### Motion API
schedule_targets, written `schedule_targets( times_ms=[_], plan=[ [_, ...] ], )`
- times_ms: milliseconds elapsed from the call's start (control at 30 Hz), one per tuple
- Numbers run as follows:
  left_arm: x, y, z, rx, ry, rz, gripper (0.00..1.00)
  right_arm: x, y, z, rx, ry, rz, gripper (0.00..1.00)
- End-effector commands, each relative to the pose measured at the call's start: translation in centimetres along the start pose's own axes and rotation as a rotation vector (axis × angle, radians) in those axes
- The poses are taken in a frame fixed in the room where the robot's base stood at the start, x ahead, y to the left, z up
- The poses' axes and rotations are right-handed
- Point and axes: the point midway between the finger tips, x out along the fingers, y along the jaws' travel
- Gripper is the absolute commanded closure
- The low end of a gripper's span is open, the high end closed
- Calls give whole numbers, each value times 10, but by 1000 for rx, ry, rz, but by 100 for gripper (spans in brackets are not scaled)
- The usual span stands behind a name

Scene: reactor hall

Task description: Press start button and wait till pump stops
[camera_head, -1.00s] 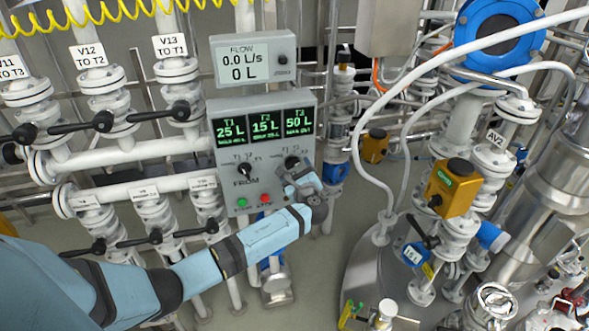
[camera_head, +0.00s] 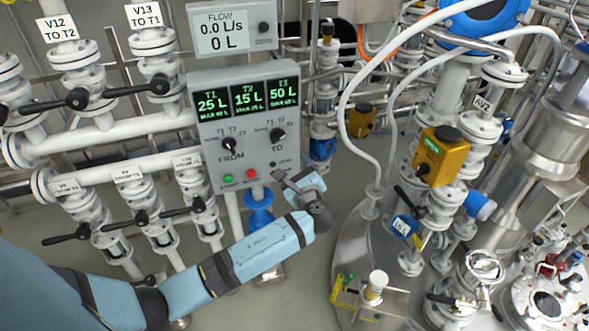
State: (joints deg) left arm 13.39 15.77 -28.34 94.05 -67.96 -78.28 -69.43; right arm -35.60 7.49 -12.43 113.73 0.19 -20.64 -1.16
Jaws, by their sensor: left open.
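The grey pump control panel (camera_head: 206,128) hangs upright left of centre. Its screens read T1 25 L, T2 15 L and T3 50 L. Below them are the FROM knob (camera_head: 229,145) and the TO knob (camera_head: 277,135). The green start button (camera_head: 228,180) and a red button (camera_head: 251,174) sit on its lower edge. The flow meter (camera_head: 233,28) above reads 0.0 L/s and 0 L. My left gripper (camera_head: 283,177) is open and empty, just below and right of the panel's lower right corner, right of the buttons. My right gripper is out of view.
Valves with black handles (camera_head: 100,92) and white pipes fill the left side. A steel tank (camera_head: 350,255) with hoses stands to the right. A yellow actuator marked OPEN (camera_head: 441,155) stands above it. The space in front of the panel's buttons is clear.

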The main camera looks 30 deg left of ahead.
Motion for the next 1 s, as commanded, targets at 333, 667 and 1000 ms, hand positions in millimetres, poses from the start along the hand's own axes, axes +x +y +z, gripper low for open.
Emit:
schedule_targets(
  times_ms=[333, 667, 1000],
  plan=[
    [0, 0, 0, 0, 0, 0, 100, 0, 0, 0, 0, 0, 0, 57],
    [0, 0, 0, 0, 0, 0, 100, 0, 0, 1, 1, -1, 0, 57],
    [0, 0, 0, 0, 0, 0, 100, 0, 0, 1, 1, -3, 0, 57]
  ],
)
